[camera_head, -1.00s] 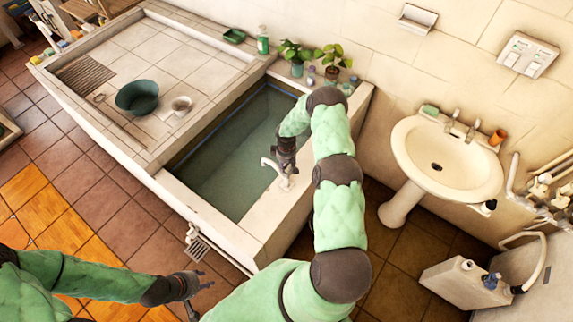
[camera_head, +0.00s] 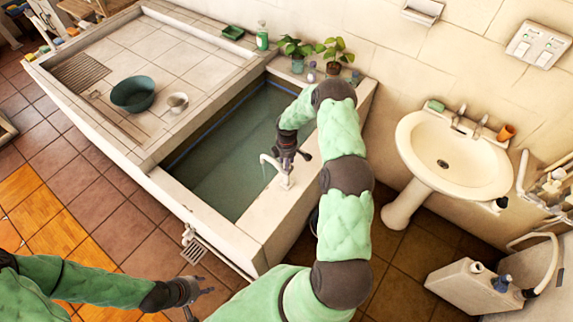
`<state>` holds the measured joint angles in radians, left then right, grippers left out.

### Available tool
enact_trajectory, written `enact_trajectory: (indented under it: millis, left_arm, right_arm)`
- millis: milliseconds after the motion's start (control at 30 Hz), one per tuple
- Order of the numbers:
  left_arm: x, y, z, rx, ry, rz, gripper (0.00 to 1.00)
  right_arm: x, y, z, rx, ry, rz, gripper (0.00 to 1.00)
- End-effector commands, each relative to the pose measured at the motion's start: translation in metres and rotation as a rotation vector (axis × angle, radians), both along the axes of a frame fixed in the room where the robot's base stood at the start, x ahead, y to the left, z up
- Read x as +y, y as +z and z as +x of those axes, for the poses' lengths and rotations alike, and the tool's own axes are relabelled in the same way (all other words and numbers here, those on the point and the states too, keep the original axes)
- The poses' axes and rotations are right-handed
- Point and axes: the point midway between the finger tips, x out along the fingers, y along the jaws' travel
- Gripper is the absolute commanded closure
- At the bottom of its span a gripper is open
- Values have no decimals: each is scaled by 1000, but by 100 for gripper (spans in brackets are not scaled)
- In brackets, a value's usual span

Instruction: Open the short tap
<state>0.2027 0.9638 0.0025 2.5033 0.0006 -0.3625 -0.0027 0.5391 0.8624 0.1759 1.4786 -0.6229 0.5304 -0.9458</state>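A short white tap (camera_head: 284,180) stands on the rim of the water-filled tank, its spout bent left over the water. A faint pale streak shows below the spout; I cannot tell whether it is running water. My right gripper (camera_head: 290,160) is dark and points down just above the tap's upright part. It hides the top of the tap, and I cannot tell whether it touches it or how far its fingers are apart. My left gripper (camera_head: 205,286) is open and empty over the floor at lower left, well away from the tap.
The tank (camera_head: 221,222) has a tiled ledge with a green bowl (camera_head: 133,94) and a small cup (camera_head: 177,102). Potted plants (camera_head: 335,50) stand on its back edge. A white washbasin (camera_head: 455,160) with its own taps is at right, above a white jerrycan (camera_head: 465,285).

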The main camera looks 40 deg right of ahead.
Motion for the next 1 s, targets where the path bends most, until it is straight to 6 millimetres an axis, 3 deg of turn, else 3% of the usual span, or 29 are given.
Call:
enact_trajectory:
  millis: [400, 1000]
  left_arm:
    - [0, -24, 0, 0, 0, 0, 60]
    - [0, -35, 0, 0, 0, 0, 60]
  right_arm:
    - [-6, 5, 8, -19, 393, -14, 95]
    - [-5, 7, 9, -18, 843, -16, 95]
